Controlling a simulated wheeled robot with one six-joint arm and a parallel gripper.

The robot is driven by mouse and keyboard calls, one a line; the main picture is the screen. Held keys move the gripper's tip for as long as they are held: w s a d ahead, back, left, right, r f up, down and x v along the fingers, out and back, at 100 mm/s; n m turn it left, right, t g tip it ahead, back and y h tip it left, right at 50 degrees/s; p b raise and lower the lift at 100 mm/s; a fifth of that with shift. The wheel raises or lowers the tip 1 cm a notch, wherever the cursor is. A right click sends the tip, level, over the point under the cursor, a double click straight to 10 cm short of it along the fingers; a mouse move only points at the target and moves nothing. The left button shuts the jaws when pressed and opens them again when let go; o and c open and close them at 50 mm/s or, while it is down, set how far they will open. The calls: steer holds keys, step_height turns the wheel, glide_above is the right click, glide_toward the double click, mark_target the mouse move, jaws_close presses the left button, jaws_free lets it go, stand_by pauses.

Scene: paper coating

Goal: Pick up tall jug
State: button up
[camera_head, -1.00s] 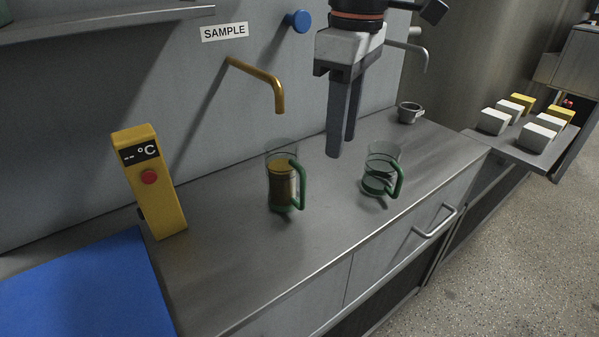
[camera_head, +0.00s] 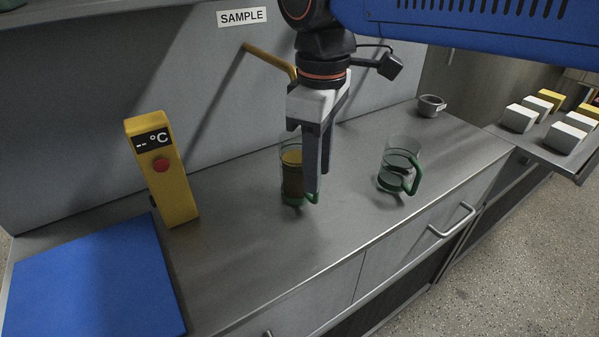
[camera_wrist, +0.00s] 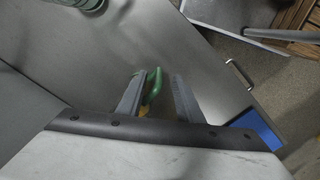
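The tall jug (camera_head: 291,180) is clear with a green base and handle and holds brown liquid. It stands upright on the counter, below the brass spout. My gripper (camera_head: 317,188) points down at the jug's handle side and hides part of the jug and most of its handle. The gripper looks open; I cannot tell if a finger touches the handle.
A second, shorter-looking clear jug (camera_head: 396,172) with a green handle stands to the right. A yellow temperature device (camera_head: 175,195) and blue mat (camera_head: 90,280) are at left. A small grey cup (camera_head: 430,105) is at the back right. The counter's front (camera_head: 330,245) is clear.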

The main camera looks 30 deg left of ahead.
mark_target(316, 198)
steer(key=shift+w+a+f, duration=0.1)
steer(key=shift+w+f, duration=0.05)
steer(key=shift+f, duration=3.6)
jaws_close()
